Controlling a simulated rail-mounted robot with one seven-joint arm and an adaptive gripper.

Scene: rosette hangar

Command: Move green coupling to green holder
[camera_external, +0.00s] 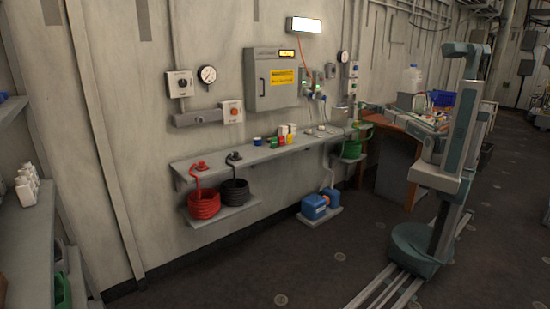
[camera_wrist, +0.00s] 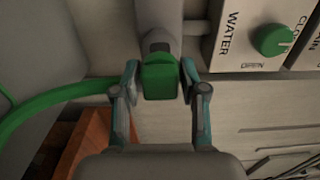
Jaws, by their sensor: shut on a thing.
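The green coupling (camera_wrist: 160,80) is between the fingers of my gripper (camera_wrist: 158,88) in the wrist view. The gripper is shut on it. The coupling's upper end meets or lies just below a grey cylindrical fitting (camera_wrist: 159,20); I cannot tell whether they are joined. A green hose (camera_wrist: 50,97) runs in from the left and passes behind the gripper. In the external view, a coiled green hose (camera_external: 351,149) hangs at the right end of the wall shelf. The gripper and coupling are too small or hidden to make out there. I cannot make out the green holder clearly.
A WATER panel with a green knob (camera_wrist: 272,40) is close on the right in the wrist view. The wall shelf (camera_external: 265,153) carries small coloured items. Red (camera_external: 203,205) and black (camera_external: 234,192) hose coils sit to the left. A wooden table (camera_external: 397,124) stands right.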

